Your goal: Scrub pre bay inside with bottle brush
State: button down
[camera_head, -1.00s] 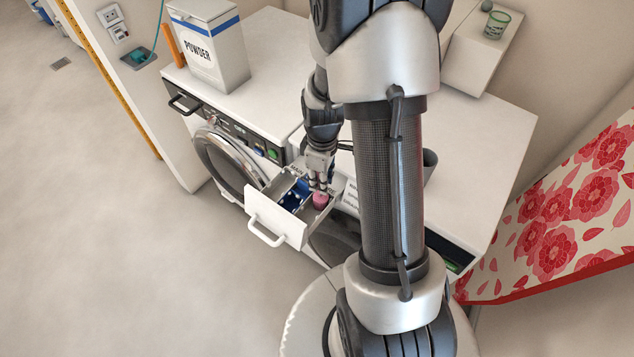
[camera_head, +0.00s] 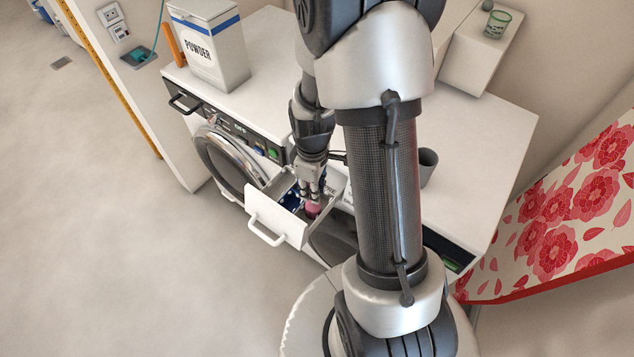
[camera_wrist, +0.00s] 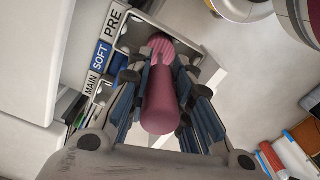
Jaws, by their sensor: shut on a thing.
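The detergent drawer (camera_head: 281,220) is pulled out of the washing machine, with its white front and handle toward the lower left. In the wrist view its bays carry the labels MAIN, SOFT and PRE (camera_wrist: 114,22). My gripper (camera_head: 313,193) is over the drawer; in the wrist view my gripper (camera_wrist: 158,95) is shut on the pink handle of the bottle brush (camera_wrist: 160,105). The brush's ribbed pink end (camera_wrist: 160,46) is at the bay beside the PRE label. How deep it sits in the bay I cannot tell. My fingers and the handle hide part of the bay.
A POWDER box (camera_head: 207,45) stands on the white top at the back left. A dark grey cup (camera_head: 428,165) and a green patterned glass (camera_head: 496,24) stand to the right. The round washer door (camera_head: 224,163) is left of the drawer. Floor at left is clear.

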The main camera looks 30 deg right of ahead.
jog(key=shift+s+a, duration=0.25)
jog(key=shift+a, duration=0.4)
jog(key=shift+s+a, duration=0.25)
jog(key=shift+a, duration=0.45)
jog(key=shift+s+a, duration=0.25)
jog(key=shift+a, duration=0.4)
jog(key=shift+d, duration=0.1)
jog(key=w+d, duration=0.3)
jog(key=d, duration=0.4)
jog(key=shift+d, duration=0.4)
jog(key=shift+a, duration=0.1)
